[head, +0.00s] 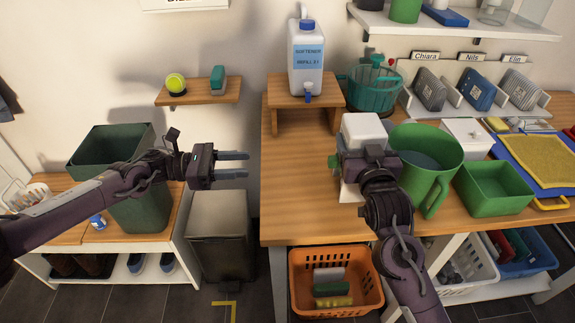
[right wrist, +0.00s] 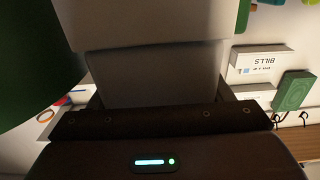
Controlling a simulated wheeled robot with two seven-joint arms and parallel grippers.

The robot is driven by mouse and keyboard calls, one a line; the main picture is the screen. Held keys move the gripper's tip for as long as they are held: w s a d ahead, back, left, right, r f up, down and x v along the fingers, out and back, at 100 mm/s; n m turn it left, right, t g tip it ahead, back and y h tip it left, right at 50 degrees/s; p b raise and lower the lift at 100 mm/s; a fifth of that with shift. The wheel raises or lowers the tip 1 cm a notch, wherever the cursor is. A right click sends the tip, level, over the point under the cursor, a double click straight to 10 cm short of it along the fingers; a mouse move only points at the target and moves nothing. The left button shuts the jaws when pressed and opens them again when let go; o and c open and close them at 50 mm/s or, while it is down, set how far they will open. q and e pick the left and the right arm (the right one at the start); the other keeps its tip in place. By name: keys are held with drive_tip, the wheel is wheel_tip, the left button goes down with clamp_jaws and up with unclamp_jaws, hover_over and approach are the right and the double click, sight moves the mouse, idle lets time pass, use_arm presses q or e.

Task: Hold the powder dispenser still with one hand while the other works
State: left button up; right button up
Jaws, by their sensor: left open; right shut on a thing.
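The powder dispenser looks like a white box-shaped unit (head: 363,130) near the left part of the wooden table, beside the green jug. My right gripper (head: 362,160) is in front of it and shut on it, hiding its middle. In the right wrist view the pale body of the dispenser (right wrist: 150,75) fills the centre, between the fingers; its lower part is hidden by the gripper. My left gripper (head: 246,164) is open and empty, in the air left of the table, above the grey bin, with its fingers pointing right.
A green jug (head: 425,160) stands close right of the dispenser, with a green tub (head: 494,188) beyond it. A softener bottle (head: 307,60) with a blue tap stands on a wooden riser (head: 290,92). A grey bin (head: 219,235) stands below my left gripper. The table's left front is clear.

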idle(0.4)
drive_tip(key=o, duration=1.3)
drive_tip(key=shift+o, duration=0.2)
drive_tip(key=s, duration=1.2)
drive_tip(key=shift+d, duration=0.2)
